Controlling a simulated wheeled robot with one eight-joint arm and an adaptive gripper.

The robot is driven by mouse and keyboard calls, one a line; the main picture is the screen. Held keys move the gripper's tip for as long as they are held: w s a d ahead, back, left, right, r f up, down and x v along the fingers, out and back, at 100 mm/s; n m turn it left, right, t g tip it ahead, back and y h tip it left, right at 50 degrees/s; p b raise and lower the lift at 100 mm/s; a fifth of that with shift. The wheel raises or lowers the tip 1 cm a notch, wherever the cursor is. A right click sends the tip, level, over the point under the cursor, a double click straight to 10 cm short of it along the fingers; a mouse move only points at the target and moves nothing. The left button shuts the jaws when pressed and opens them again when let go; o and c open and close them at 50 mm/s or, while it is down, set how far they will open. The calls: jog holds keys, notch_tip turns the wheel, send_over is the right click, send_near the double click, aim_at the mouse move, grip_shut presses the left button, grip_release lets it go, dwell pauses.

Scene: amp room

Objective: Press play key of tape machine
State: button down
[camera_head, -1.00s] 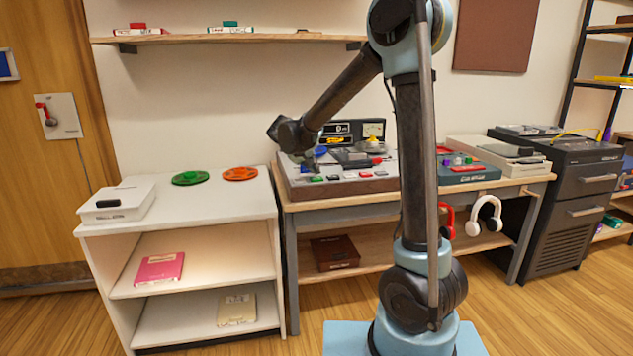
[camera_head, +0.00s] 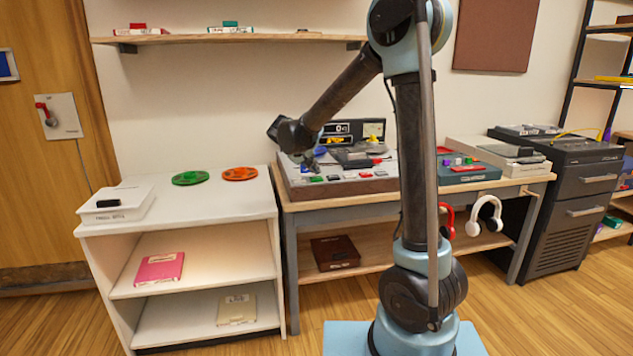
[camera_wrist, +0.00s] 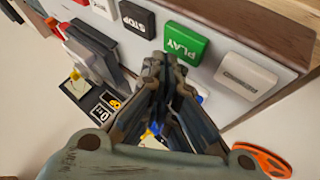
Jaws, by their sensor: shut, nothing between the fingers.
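The tape machine (camera_head: 345,187) stands on the wooden table, with a row of keys along its front edge. In the wrist view the green PLAY key (camera_wrist: 185,43) lies close beyond my gripper (camera_wrist: 166,66), between the black STOP key (camera_wrist: 138,19) and a white key (camera_wrist: 246,74). The fingers are shut and empty, with their tips at the PLAY key's near edge. I cannot tell whether they touch it. In the head view my gripper (camera_head: 314,160) is low over the machine's left part, its tips hard to make out.
An orange reel (camera_head: 240,173) and a green reel (camera_head: 190,178) lie on the white shelf unit to the left. A teal device (camera_head: 467,168) stands right of the machine. White headphones (camera_head: 487,213) hang at the table's front. The machine's display panel (camera_head: 352,130) rises behind the keys.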

aim_at(314, 178)
jog(key=shift+f, duration=0.15)
jog(key=shift+f, duration=0.2)
jog(key=shift+f, duration=0.5)
dwell(1.0)
jog(key=shift+r, duration=0.95)
jog(key=shift+r, duration=2.5)
jog(key=shift+s, duration=0.1)
